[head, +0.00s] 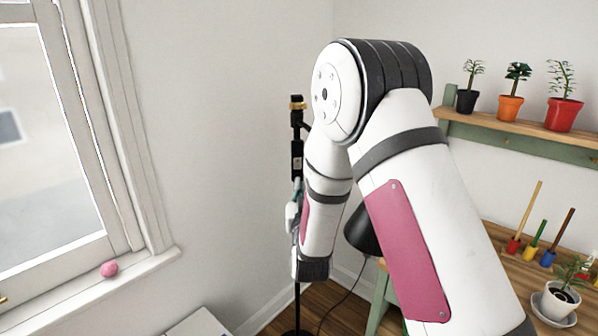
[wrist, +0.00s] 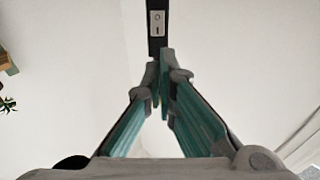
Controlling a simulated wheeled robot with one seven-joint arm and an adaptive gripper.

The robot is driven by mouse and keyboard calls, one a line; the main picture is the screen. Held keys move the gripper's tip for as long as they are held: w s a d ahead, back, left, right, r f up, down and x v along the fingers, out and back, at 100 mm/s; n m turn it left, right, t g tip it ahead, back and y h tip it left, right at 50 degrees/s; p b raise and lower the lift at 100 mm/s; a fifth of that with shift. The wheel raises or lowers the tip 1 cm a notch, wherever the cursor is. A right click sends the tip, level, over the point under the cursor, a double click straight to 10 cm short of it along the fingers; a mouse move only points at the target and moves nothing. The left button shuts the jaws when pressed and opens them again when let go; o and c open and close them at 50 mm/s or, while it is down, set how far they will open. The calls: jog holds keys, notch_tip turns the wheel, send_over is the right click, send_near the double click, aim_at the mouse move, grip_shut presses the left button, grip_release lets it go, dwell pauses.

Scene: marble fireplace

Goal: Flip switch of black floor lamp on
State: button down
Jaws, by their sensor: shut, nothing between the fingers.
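The black floor lamp (head: 297,121) stands upright near the room corner, partly hidden behind my arm. Its black shade (head: 361,234) shows low, behind my arm. In the wrist view the lamp's black switch housing (wrist: 157,45) is at top centre, with a small grey switch plate (wrist: 157,22) on it. The plate also shows small in the head view (head: 297,162). My gripper (wrist: 162,58) is shut and empty, its teal fingertips meeting just below the plate in the picture. I cannot tell whether the tips touch the housing, or the switch's position.
A window (head: 45,150) with a pink object (head: 109,269) on its sill is at left. At right are a shelf (head: 520,130) with several potted plants and a wooden table (head: 520,270) with coloured items and a white pot (head: 557,301). White walls stand behind the lamp.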

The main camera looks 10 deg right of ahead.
aim_at(297, 159)
jog(key=shift+s+f, duration=0.3)
jog(key=shift+f, duration=0.05)
jog(key=w, duration=0.4)
jog(key=w+d+r, duration=0.1)
jog(key=w, duration=0.4)
jog(key=w+d+r, duration=0.1)
jog(key=w, duration=0.3)
jog(key=shift+w+d+p, duration=0.1)
jog(key=shift+w+p, duration=0.2)
jog(key=shift+w, duration=0.1)
